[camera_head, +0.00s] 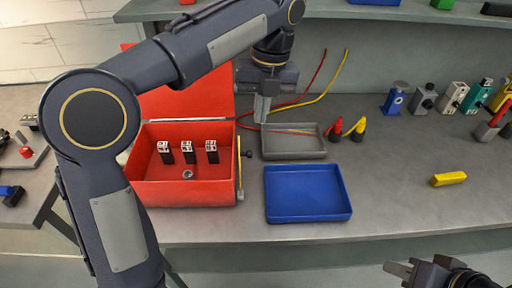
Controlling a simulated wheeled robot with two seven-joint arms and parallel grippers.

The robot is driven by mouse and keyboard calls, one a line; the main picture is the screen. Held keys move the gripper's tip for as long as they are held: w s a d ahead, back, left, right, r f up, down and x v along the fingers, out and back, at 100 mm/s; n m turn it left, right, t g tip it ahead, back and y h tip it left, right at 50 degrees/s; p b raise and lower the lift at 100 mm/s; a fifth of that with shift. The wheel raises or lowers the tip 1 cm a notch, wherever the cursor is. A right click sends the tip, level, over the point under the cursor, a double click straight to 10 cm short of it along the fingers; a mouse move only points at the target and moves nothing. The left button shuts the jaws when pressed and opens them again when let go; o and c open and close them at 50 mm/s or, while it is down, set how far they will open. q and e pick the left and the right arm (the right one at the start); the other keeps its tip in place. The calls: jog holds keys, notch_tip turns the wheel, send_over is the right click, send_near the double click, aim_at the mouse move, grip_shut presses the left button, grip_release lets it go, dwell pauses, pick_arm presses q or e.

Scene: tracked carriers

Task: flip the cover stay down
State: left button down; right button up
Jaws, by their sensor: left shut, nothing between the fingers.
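A red box (190,195) stands open on the bench, with its red cover (185,104) raised at the back and partly hidden by my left arm. A thin yellow bar, which looks like the cover stay (240,182), stands roughly upright at the box's right side. A dark knob (246,154) is near its upper end. My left gripper (262,116) points down over the back of the grey tray, right of the box and apart from the stay. It is shut and empty. My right gripper (398,270) is low at the right, far from the box; its opening is unclear.
Several black-and-white modules (187,153) stand inside the box. A grey tray (294,154) and a blue tray (308,213) lie right of it. Red and yellow cables (335,85) run behind. A yellow block (449,179) lies farther right, with bare bench around it.

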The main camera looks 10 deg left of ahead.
pick_arm(q)
jog(key=shift+f, duration=0.1)
notch_tip(320, 180, down, 13)
jog(key=w+a+b, duration=0.1)
jog(key=a, duration=0.1)
jog(key=shift+w+a+b, duration=0.2)
jog(key=shift+a+b, duration=0.05)
jog(key=shift+b, duration=0.1)
jog(key=shift+r, duration=0.2)
